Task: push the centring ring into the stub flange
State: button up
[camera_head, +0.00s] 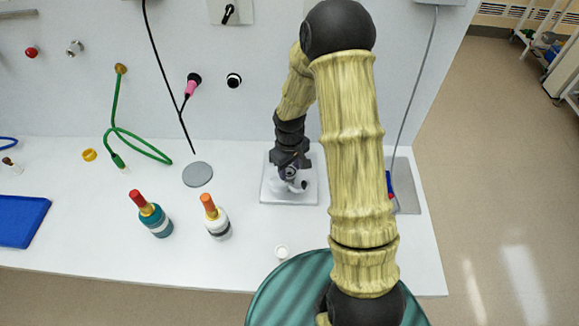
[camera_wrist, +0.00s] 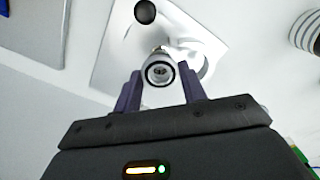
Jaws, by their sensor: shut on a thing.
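My gripper (camera_wrist: 160,76) has its two dark purple fingers on either side of a small round metal part with a black band, the centring ring (camera_wrist: 159,73). The ring's open face points toward the wrist camera. Behind it, the pale stub flange (camera_wrist: 190,62) stands on a square white plate (camera_wrist: 112,62); its outline is partly hidden. I cannot tell whether the ring touches the flange or sits in it. In the head view my gripper (camera_head: 291,172) reaches down over the white plate (camera_head: 275,195), and the arm hides most of the ring and flange.
A teal-and-red bottle (camera_head: 153,216) and a white-and-orange bottle (camera_head: 216,218) stand left of the plate. A black cable (camera_head: 167,75) hangs behind.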

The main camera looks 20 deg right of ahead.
aim_at(290, 173)
jog(key=shift+f+b, duration=0.6)
jog(key=shift+f, duration=0.3)
jog(key=o, duration=1.2)
jog(key=shift+r, duration=0.15)
notch_tip(290, 173, up, 17)
jog(key=shift+r+b, duration=0.1)
jog(key=shift+b, duration=0.5)
jog(key=s+m+t, duration=0.1)
jog(key=s, duration=0.3)
jog(key=s+f+m, duration=0.1)
jog(key=s+m, duration=0.1)
jog(key=s, duration=0.3)
jog(key=s+m+t, duration=0.1)
jog(key=s+m, duration=0.1)
jog(key=s, duration=0.3)
jog(key=shift+s+f+t, duration=0.15)
jog(key=shift+f+t, duration=0.15)
